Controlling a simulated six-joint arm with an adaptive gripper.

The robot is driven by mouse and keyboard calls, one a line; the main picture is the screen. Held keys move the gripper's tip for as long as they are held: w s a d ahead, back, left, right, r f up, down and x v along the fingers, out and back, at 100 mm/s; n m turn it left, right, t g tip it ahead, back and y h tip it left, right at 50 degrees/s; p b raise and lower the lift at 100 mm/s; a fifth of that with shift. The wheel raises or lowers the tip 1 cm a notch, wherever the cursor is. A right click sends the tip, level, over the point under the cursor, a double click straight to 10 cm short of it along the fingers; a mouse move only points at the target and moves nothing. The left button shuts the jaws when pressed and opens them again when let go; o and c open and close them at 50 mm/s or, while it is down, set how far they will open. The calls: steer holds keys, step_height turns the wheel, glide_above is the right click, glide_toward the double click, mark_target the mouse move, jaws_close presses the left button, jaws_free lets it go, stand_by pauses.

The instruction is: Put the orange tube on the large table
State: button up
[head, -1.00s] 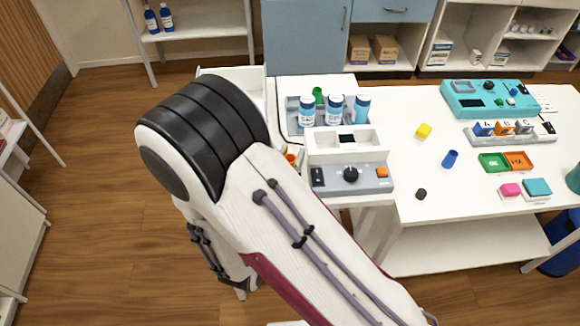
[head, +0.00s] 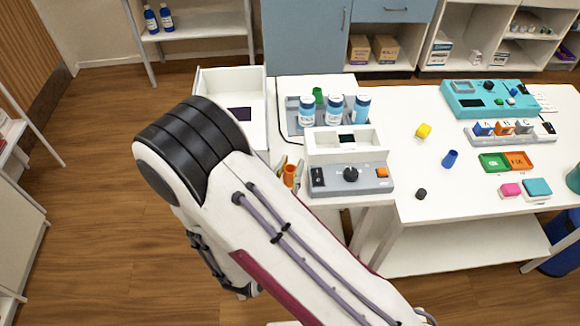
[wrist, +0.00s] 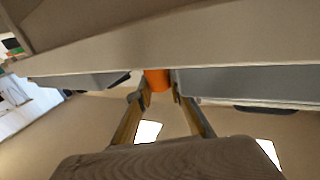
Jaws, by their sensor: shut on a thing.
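The orange tube (head: 289,176) shows upright beside the left edge of the grey-and-white device, partly hidden by my arm. In the wrist view the orange tube (wrist: 157,79) sits between the two fingers. My gripper (head: 291,174) is shut on it; the fingertips also show in the wrist view (wrist: 160,98). A pale edge hides the tube's upper part there. The large white table (head: 415,165) fills the right of the head view, to the right of the gripper.
A grey-and-white device (head: 350,178) with a knob stands right beside the gripper. Behind it a grey rack (head: 292,118) holds blue-capped bottles. A white open box (head: 215,85) is at the left. Yellow (head: 424,131) and blue (head: 450,159) pieces stand on the table, with bare surface around them.

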steer(key=o, duration=0.9)
steer(key=shift+r, duration=0.1)
steer(key=v, duration=1.2)
stand_by(0.5)
steer(key=shift+o, duration=0.8)
